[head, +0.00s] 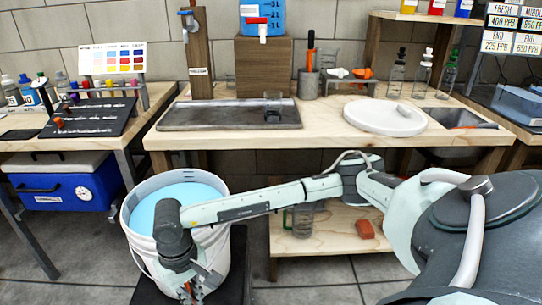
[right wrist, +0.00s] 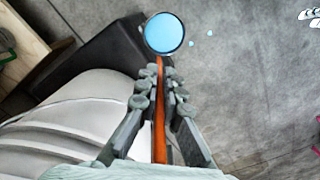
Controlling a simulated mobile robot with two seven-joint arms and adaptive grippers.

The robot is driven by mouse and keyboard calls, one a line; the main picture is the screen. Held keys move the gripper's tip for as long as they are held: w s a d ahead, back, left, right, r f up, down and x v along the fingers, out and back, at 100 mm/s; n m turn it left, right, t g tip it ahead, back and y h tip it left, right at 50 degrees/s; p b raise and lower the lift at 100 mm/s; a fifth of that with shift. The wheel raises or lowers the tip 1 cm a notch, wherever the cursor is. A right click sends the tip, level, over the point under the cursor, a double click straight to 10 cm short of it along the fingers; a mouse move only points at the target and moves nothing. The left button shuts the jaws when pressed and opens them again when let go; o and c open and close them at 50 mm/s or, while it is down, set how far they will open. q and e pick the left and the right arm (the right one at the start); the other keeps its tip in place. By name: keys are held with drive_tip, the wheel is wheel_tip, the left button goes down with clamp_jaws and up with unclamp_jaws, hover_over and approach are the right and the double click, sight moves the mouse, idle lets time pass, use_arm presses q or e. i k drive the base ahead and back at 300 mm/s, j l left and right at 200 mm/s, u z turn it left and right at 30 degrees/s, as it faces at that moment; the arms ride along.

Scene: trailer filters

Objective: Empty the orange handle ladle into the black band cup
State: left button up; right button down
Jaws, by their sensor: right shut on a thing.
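My right gripper (head: 190,288) hangs in front of the white bucket (head: 135,225), which holds blue liquid (head: 165,197). In the right wrist view the right gripper (right wrist: 160,85) is shut on the orange handle of the ladle (right wrist: 160,130). The ladle's round bowl (right wrist: 165,33) holds blue liquid and shows against the grey floor, outside the bucket. A few blue drops show beside it. In the head view the bowl is hidden. A small clear cup (head: 272,107) with a dark lower part, apparently the black band cup, stands on the dark tray. My left gripper is not in view.
The dark tray (head: 190,116) lies on the wooden bench, with a white round plate (head: 384,117) to its right. A tap container (head: 263,20) stands on a block behind. A green-handled jug (head: 303,220) and a reddish block (head: 364,229) are on the lower shelf.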

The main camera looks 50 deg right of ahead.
sight(273, 98)
drive_tip(key=k+l, duration=0.15)
drive_tip(key=l, duration=0.2)
drive_tip(key=k+l+u, duration=0.1)
drive_tip(key=l, duration=0.25)
drive_tip(key=k+l, duration=0.3)
drive_tip(key=k+l+u, duration=0.1)
drive_tip(key=l, duration=0.3)
drive_tip(key=k, duration=0.05)
